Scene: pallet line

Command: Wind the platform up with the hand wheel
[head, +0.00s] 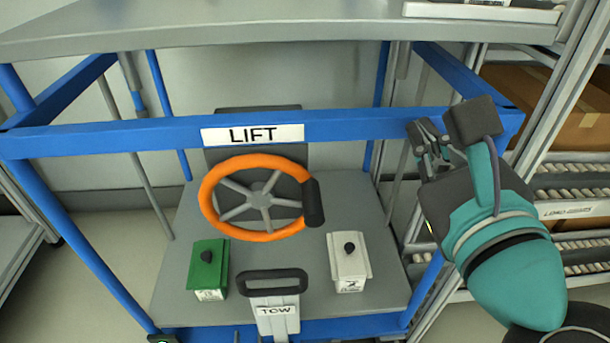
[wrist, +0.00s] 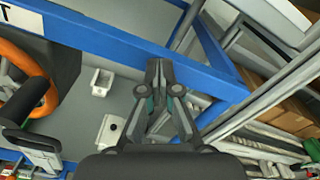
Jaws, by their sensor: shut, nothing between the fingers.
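The orange hand wheel (head: 217,222) stands on the grey deck of the blue frame, below the LIFT sign (head: 252,135). Its dark handle (head: 314,203) is on the right side of the rim. The wheel also shows at the left edge of the wrist view (wrist: 40,90), partly cut off. My gripper (head: 428,140) is shut and empty, right of the wheel and apart from it, near the right end of the blue crossbar (head: 350,123). In the wrist view my gripper (wrist: 158,68) points toward that crossbar. The platform (head: 250,30) is the grey top above the frame.
A green box (head: 208,268) and a white box (head: 349,265), each with a black knob, sit on the deck. A dark TOW handle (head: 272,283) stands between them. Shelving with rollers and a cardboard box (head: 540,110) is close on the right.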

